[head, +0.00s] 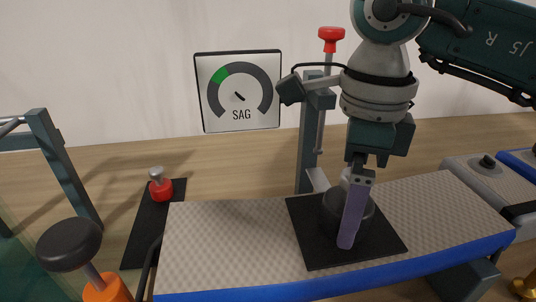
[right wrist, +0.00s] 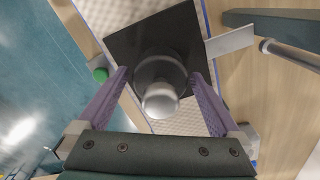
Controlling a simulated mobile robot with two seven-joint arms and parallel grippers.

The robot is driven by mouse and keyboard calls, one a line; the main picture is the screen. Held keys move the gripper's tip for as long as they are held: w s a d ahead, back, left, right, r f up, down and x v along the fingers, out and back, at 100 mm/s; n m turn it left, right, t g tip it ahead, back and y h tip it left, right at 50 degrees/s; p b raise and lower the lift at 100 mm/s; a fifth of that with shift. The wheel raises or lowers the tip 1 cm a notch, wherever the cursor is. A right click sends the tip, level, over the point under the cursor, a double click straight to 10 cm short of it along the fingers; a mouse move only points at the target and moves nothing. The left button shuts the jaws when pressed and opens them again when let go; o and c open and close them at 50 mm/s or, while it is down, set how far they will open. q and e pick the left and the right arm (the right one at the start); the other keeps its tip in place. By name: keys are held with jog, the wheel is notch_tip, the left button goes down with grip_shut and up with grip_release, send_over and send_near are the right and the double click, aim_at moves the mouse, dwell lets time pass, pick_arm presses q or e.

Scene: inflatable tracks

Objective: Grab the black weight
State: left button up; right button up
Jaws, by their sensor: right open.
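The black weight (head: 331,207) stands upright on a black square mat (head: 312,243) on the belt, partly hidden behind my right gripper. In the right wrist view the weight (right wrist: 163,68) is a dark round body with a silver knob facing the camera. My right gripper (right wrist: 160,76) is open, with its purple fingers on either side of the weight and visible gaps to both. In the head view my right gripper (head: 349,240) points down over the weight, and only one finger shows clearly. My left gripper is not in view.
The grey patterned belt (head: 225,245) has a blue front edge. A post with a red knob (head: 331,38) stands behind it. A dial reading SAG (head: 240,92) is on the wall. A red weight (head: 160,187) sits on a black strip at left, near a black-topped orange post (head: 70,243).

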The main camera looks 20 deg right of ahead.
jog(key=shift+c, duration=0.2)
grip_shut()
dwell(0.6)
jog(key=shift+r, duration=0.1)
